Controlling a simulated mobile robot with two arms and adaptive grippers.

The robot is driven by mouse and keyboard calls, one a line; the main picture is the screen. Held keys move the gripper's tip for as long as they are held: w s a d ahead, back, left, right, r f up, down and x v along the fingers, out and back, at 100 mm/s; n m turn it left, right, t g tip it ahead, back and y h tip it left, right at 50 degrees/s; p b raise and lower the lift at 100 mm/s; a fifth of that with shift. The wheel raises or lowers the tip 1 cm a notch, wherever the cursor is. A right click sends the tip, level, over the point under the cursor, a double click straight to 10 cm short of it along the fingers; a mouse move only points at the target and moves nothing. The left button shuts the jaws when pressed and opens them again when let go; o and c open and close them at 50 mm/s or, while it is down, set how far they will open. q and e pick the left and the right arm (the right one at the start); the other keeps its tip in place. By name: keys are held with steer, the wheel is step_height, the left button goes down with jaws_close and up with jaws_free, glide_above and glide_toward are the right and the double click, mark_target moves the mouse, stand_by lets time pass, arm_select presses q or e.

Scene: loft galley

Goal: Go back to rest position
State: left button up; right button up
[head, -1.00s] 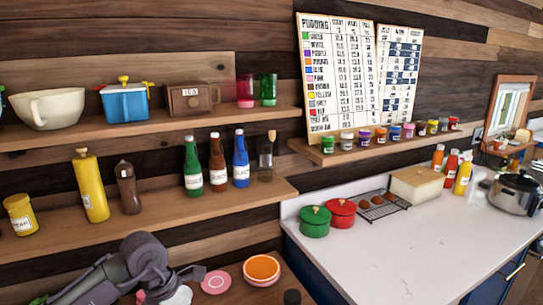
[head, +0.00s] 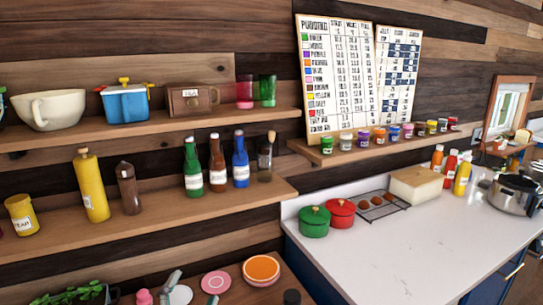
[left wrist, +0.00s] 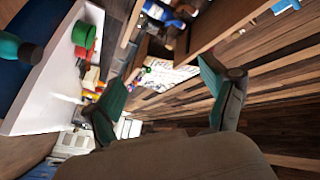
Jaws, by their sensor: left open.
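My left gripper (head: 192,290) shows only as two fingertips at the bottom edge of the head view, in front of the low wooden surface with plates. In the left wrist view my left gripper (left wrist: 157,80) has its two teal-padded fingers spread wide, with nothing between them. The rest of that arm is out of the head view. My right gripper does not show in either view.
An orange-topped bowl (head: 261,268), a pink plate (head: 215,282) and a leafy plant (head: 78,293) are low in front. Shelves above hold bottles and a teapot-like blue container (head: 124,103). A green pot (head: 314,222) and a red pot (head: 340,213) stand on the white counter (head: 400,250).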

arm_select(q)
steer(key=s+a+f+n+g+y, duration=0.25)
steer(key=s+f+g, duration=0.2)
steer(key=f, duration=0.35)
steer(key=s+a+f+n+g+y, duration=0.2)
steer(key=s+a+f+n+g, duration=0.25)
steer(key=f, duration=0.25)
steer(key=s+d+f+n+g+h, duration=0.1)
steer(key=s+f+g, duration=0.25)
steer(key=s, duration=0.45)
steer(key=s+d+f+n+g+h, duration=0.1)
steer(key=s+f+g, duration=0.25)
steer(key=s, duration=0.35)
step_height(320, 180, down, 40)
steer(key=s+g+b, duration=0.1)
steer(key=s+b, duration=0.2)
steer(key=b, duration=0.9)
steer(key=s+a+f+b, duration=0.1)
steer(key=s+f+b, duration=0.3)
steer(key=s+f, duration=0.4)
steer(key=s+a+f+g+b, duration=0.1)
steer(key=s+f+b, duration=0.3)
steer(key=s+f, duration=0.4)
step_height(320, 180, down, 8)
steer(key=shift+a+r+m, duration=0.2)
steer(key=shift+a+m, duration=0.2)
steer(key=shift+a, duration=0.2)
